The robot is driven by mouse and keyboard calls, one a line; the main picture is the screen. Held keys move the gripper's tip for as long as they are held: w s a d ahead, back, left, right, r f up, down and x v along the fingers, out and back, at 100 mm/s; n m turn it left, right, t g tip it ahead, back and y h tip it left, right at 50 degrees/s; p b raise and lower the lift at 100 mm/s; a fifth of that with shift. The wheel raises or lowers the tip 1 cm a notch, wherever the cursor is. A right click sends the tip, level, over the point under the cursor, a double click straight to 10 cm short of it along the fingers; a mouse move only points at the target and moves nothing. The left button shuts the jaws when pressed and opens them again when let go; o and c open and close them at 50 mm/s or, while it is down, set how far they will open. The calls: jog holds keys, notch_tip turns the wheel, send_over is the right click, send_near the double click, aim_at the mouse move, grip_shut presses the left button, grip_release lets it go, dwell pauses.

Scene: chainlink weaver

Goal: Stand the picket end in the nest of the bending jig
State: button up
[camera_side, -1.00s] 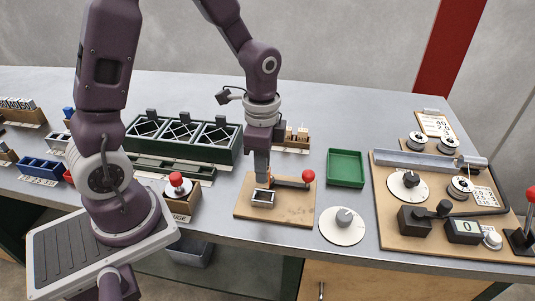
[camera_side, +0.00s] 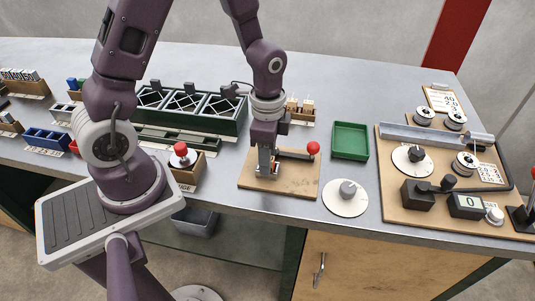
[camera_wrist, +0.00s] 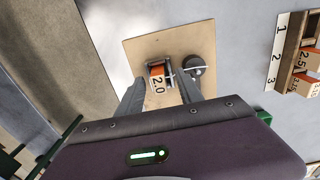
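The bending jig is a tan board (camera_side: 252,184) with a red-knobbed lever (camera_side: 312,148); the board (camera_wrist: 140,52) also shows in the wrist view. A small piece with an orange and white label reading 2.0 (camera_wrist: 157,83), seemingly the picket end, is at the jig's metal nest. My gripper (camera_side: 269,172) points down over the nest, its fingertips low at it. In the wrist view, my gripper (camera_wrist: 163,76) has one finger on either side of the labelled piece. I cannot tell whether the fingers press on it, or how deep it sits. The fingers hide much of the nest.
A rack (camera_wrist: 298,62) with labelled pieces lies to the right in the wrist view. A green tray (camera_side: 350,141) and a white dial (camera_side: 345,198) stand right of the jig. A red-knobbed gauge block (camera_side: 184,158) is to its left, before a dark green rack (camera_side: 205,121).

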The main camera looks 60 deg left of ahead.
notch_tip(320, 180, up, 7)
jog(key=shift+r, duration=0.1)
dwell(0.5)
jog(key=shift+r, duration=0.1)
jog(key=s+d+r+n+t, duration=0.1)
jog(key=s+r+n+t, duration=0.4)
jog(key=s+r+n, duration=0.4)
jog(key=s+r, duration=0.4)
jog(key=r, duration=0.2)
jog(key=shift+s+d+r+t, duration=0.15)
jog(key=shift+s+d+t, duration=0.15)
